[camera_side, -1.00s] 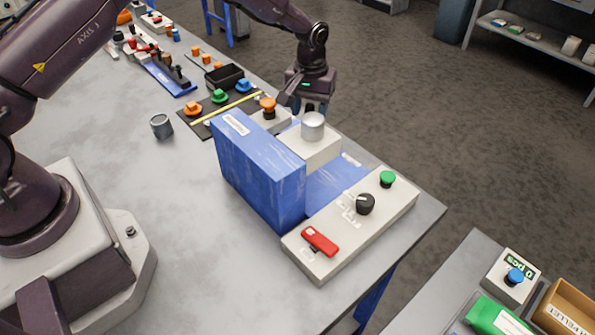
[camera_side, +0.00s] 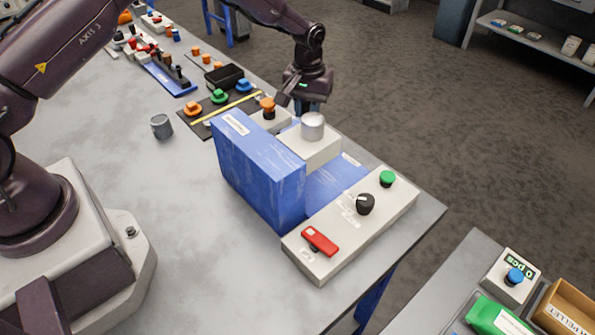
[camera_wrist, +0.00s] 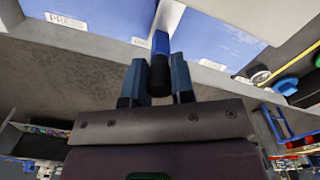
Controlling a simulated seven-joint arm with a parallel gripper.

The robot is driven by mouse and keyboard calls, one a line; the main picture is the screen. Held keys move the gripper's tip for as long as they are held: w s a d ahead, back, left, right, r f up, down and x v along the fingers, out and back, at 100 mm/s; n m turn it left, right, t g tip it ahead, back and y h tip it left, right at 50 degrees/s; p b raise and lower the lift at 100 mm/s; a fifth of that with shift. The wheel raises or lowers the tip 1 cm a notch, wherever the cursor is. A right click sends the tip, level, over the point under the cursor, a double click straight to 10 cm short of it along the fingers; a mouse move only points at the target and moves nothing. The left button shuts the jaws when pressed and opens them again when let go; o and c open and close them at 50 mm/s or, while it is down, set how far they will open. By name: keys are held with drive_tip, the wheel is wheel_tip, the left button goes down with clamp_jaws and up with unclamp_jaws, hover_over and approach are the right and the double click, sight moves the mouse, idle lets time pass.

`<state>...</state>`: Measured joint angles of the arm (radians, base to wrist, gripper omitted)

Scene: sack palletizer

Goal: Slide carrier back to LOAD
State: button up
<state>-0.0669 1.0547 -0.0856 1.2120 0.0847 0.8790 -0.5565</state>
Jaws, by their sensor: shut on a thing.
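My gripper (camera_side: 308,106) is low behind the blue press (camera_side: 262,165). In the wrist view my gripper (camera_wrist: 160,72) has both fingers shut on a dark, round handle (camera_wrist: 160,84). A blue part (camera_wrist: 160,42) stands at its far end, towards the press. I take this as the carrier's handle; the carrier's body is not clearly seen. The press has an upright blue wall, a cream head (camera_side: 312,150) and a silver cylinder (camera_side: 312,126) on top. These hide the handle in the side view.
A cream control panel (camera_side: 335,245) with a green button (camera_side: 387,179), a black knob (camera_side: 366,204) and a red switch (camera_side: 320,241) stands in front of the press. An orange button box (camera_side: 268,108) is close left of my gripper. A grey cup (camera_side: 161,126) stands on the table.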

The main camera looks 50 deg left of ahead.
drive_tip(key=shift+a, duration=5.15)
drive_tip(key=o, duration=1)
drive_tip(key=shift+o, duration=0.2)
drive_tip(key=shift+r, duration=0.15)
wheel_tip(320, 180, up, 8)
